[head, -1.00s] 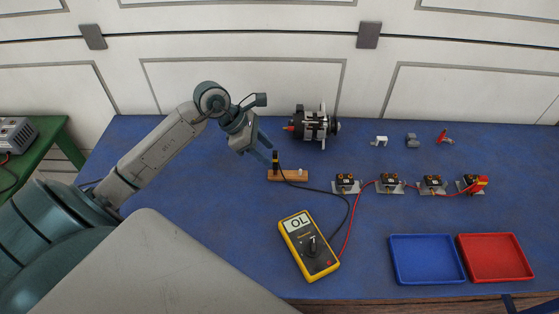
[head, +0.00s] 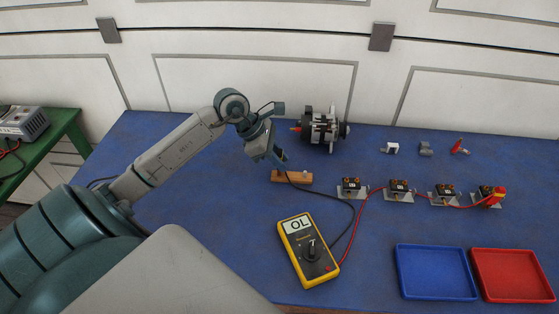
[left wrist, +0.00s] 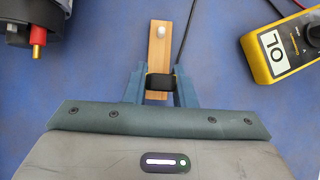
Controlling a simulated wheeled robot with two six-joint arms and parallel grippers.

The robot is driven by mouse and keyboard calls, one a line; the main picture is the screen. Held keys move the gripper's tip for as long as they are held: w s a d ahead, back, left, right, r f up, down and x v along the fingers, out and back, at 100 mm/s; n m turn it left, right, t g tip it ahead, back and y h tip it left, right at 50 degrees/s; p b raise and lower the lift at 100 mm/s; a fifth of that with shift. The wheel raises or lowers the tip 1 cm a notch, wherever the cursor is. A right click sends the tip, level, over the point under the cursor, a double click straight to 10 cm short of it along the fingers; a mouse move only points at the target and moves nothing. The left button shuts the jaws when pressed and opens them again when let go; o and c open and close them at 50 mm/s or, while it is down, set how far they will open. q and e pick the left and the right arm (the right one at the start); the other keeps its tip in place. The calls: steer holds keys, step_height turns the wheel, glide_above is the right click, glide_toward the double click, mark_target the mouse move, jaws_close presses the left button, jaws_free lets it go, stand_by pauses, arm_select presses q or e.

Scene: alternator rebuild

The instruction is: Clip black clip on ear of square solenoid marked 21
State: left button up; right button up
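The black clip (left wrist: 161,82) stands at the wooden block (head: 300,178), between my left gripper's fingers (left wrist: 160,76) in the left wrist view. In the head view my left gripper (head: 278,159) is down at the block and hides most of the clip. The fingers lie close along both sides of the clip; whether they press on it is not clear. Several small solenoids on metal plates stand in a row: first (head: 351,187), second (head: 399,187), third (head: 444,191), last (head: 487,190). Their markings are too small to read. A red clip (head: 497,197) sits at the last one. My right gripper is out of view.
A yellow multimeter (head: 288,249) reading OL lies in front, with black and red leads. Blue tray (head: 400,275) and red tray (head: 479,277) are at front right. An alternator (head: 321,129) and small parts (head: 426,149) lie behind. The mat's left side is clear.

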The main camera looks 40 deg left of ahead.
mark_target(279, 151)
arm_select(q)
steer(key=shift+a+r, duration=0.1)
steer(key=shift+r, duration=0.15)
steer(key=shift+r+p, duration=0.5)
steer(key=shift+r, duration=1.25)
